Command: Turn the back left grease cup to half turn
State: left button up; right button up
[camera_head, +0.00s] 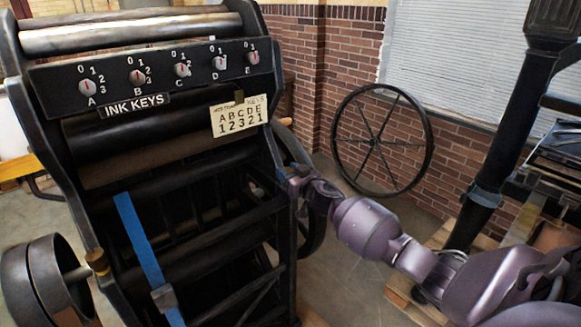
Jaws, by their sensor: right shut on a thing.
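The black hand press fills the left half of the head view, with its side frame (287,255) facing my right arm. A small brass-coloured cup (97,262) sits on the press's left frame, low in the picture; it looks like a grease cup. My right gripper (285,180) is at the press's right frame, below the number card, and is shut on a small part there. The fingers and the held part are mostly hidden, so I cannot tell its turn position or whether it is the back left grease cup. My left gripper is not in view.
A panel of ink keys (155,76) with several red-pointer dials and a card (239,116) is on the press. A blue strap (140,243) hangs in front. A spoked wheel (382,140) leans by the brick wall. Another machine (490,150) stands right.

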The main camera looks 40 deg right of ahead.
jog(key=shift+r+m+h, duration=0.1)
jog(key=shift+m+h, duration=0.6)
jog(key=shift+h, duration=0.4)
jog(key=o, duration=0.9)
jog(key=shift+s, duration=0.15)
jog(key=s, duration=0.7)
jog(key=s+a, duration=0.1)
jog(key=s, duration=0.2)
jog(key=shift+s+p, duration=0.25)
jog(key=shift+p, duration=0.15)
